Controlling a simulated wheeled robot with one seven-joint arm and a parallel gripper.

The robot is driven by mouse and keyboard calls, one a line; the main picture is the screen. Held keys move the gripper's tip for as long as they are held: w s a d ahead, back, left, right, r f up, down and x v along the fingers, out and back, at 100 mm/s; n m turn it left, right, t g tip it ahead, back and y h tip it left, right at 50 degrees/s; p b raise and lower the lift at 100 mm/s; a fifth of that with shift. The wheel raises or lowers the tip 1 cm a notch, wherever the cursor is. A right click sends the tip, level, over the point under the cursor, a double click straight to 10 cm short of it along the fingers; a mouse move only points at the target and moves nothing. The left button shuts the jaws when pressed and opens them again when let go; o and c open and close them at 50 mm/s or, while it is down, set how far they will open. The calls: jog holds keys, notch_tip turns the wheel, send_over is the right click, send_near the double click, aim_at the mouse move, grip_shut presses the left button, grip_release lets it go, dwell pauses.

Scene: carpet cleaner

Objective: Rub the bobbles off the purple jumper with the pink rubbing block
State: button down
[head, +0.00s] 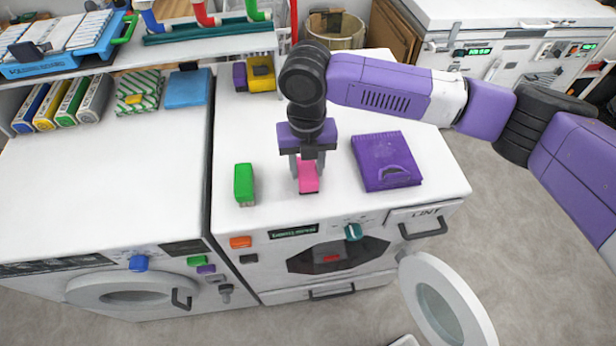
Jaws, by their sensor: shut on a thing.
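The purple jumper (382,148) lies folded flat on the right part of the white machine top, with a lighter purple curved mark near its front edge. Bobbles on it are too small to make out. The pink rubbing block (309,183) is just left of the jumper, apart from it. My gripper (307,174) points down and is shut on the pink block, with a finger on each side. I cannot tell whether the block touches the machine top or is slightly above it.
A green block (244,183) stands left of my gripper. Yellow and purple blocks (260,74) sit behind, near a shelf edge (190,50). The machine top (430,170) is clear around the jumper. A round door (447,302) hangs open below at the front.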

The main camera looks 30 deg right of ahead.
aim_at(307, 169)
jog(key=shift+r+p, duration=1.95)
jog(key=shift+r, duration=0.8)
